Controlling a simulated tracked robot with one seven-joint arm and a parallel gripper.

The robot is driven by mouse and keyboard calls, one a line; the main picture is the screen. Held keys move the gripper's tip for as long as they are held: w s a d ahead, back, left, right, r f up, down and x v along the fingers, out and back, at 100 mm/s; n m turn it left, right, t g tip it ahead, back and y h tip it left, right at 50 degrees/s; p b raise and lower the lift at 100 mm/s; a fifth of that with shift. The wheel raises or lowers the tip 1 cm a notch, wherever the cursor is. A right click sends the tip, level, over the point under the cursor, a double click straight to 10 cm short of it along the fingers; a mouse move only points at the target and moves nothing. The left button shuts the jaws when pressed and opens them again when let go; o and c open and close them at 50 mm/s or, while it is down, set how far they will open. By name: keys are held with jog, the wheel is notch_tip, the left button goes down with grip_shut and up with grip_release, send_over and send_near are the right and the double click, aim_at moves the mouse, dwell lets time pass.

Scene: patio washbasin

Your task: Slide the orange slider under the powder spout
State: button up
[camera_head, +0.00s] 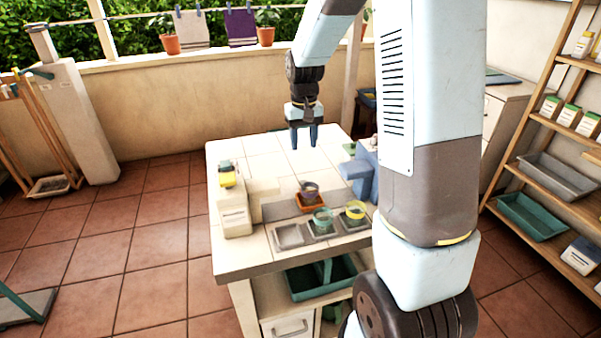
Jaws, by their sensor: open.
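The orange slider (308,205) sits on a grey strip in the middle of the white tiled worktop. A small dark cup (309,188) stands on it. A blue-grey device (361,172) with a projecting part stands to the right of the slider, partly hidden by my arm. A cream dispenser-like unit (236,212) with a yellow and green top stands to the left. I cannot tell for sure which of them carries the powder spout. My gripper (303,143) is open and empty, fingers pointing down, above the far part of the worktop and apart from the slider.
In front of the slider is a row of grey square trays (288,236), with a teal cup (322,220) and a yellow-rimmed cup (355,211). A green bin (310,279) is on the shelf below. The worktop's far left is clear. Shelving (545,130) stands right.

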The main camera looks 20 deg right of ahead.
aim_at(303, 181)
notch_tip(303, 181, down, 14)
jog(key=shift+r, duration=0.15)
dwell(0.4)
grip_shut()
dwell(0.4)
